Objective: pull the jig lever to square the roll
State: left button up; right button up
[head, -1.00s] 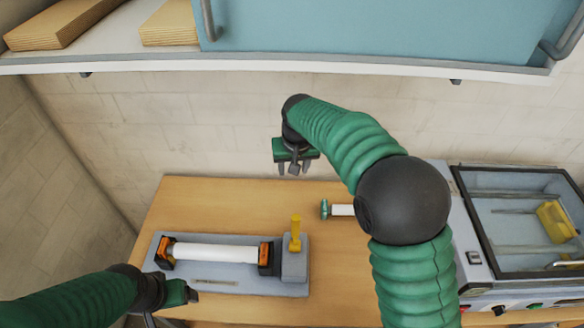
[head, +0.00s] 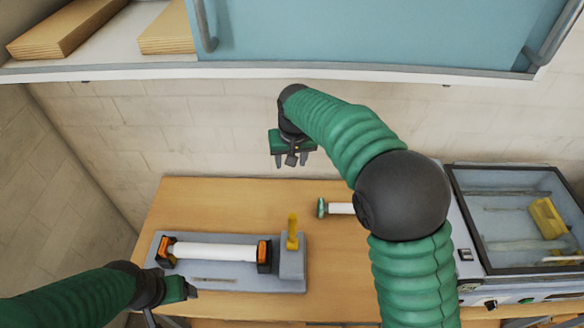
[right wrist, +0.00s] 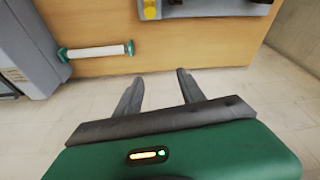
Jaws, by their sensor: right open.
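The grey jig (head: 215,282) lies on the wooden bench and holds a white roll (head: 215,251) between orange-and-black end blocks. Its yellow lever (head: 292,232) stands upright on the block at the jig's right end. A yellow part, probably the lever, shows at the top edge of the right wrist view (right wrist: 151,9). My right gripper (head: 291,160) is open and empty, above and apart from the lever; its two spread fingers fill the middle of the right wrist view (right wrist: 158,75). My left gripper (head: 190,292) is by the jig's front left corner; its jaws are unclear.
A second white roll with green ends (right wrist: 95,52) lies right of the jig, partly behind my right arm in the head view. The laminator (head: 515,220) stands at the right. A shelf with a blue door (head: 370,30) overhangs the back wall.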

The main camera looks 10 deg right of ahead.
jog(key=s+b, duration=0.7)
jog(key=s, duration=0.4)
jog(key=shift+s+a+r, duration=0.2)
jog(key=shift+s+a, duration=0.15)
jog(key=shift+a, duration=0.05)
